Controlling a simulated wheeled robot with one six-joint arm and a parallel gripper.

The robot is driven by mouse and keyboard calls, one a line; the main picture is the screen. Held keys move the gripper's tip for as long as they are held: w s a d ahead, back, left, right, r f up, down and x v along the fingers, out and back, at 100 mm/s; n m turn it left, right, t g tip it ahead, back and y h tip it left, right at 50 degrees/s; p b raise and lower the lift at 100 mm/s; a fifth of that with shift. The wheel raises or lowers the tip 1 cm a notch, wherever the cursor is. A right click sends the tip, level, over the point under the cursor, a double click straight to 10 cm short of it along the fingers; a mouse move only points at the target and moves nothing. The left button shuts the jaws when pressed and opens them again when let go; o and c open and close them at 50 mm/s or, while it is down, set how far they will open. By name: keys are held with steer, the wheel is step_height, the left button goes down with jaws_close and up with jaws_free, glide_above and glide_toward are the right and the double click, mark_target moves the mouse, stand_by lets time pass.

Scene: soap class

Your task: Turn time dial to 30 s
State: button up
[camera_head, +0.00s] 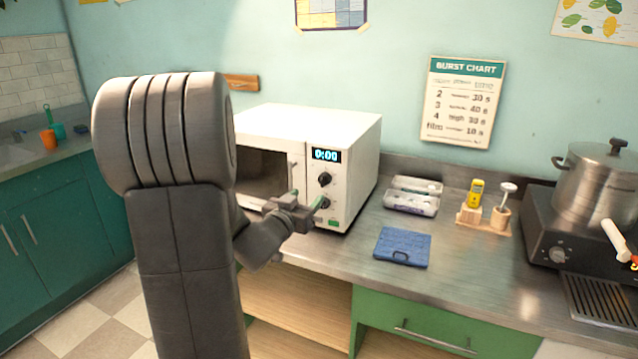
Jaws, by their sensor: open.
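A white microwave (355,135) stands on the counter, its display (327,156) reading 0:00. Two black dials sit below the display: an upper dial (325,179) and a lower dial (323,202). Which one is the time dial cannot be read from the labels. My gripper (308,205) is open and in front of the panel, its fingers close to the lower dial and partly over it. I cannot tell whether the fingers touch the dial. My arm hides the left part of the microwave.
A burst chart (463,101) hangs on the wall. A clear container (412,203), a folded blue cloth (402,247) and a small wooden stand (484,224) lie right of the microwave. A stove (546,225) with a steel pot (596,185) is at far right. Counter front is clear.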

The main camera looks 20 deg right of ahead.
mark_target(322, 182)
steer(key=x, duration=1)
steer(key=shift+p, duration=0.35)
steer(key=shift+a, duration=0.1)
steer(key=shift+c, duration=0.2)
steer(key=c, duration=0.9)
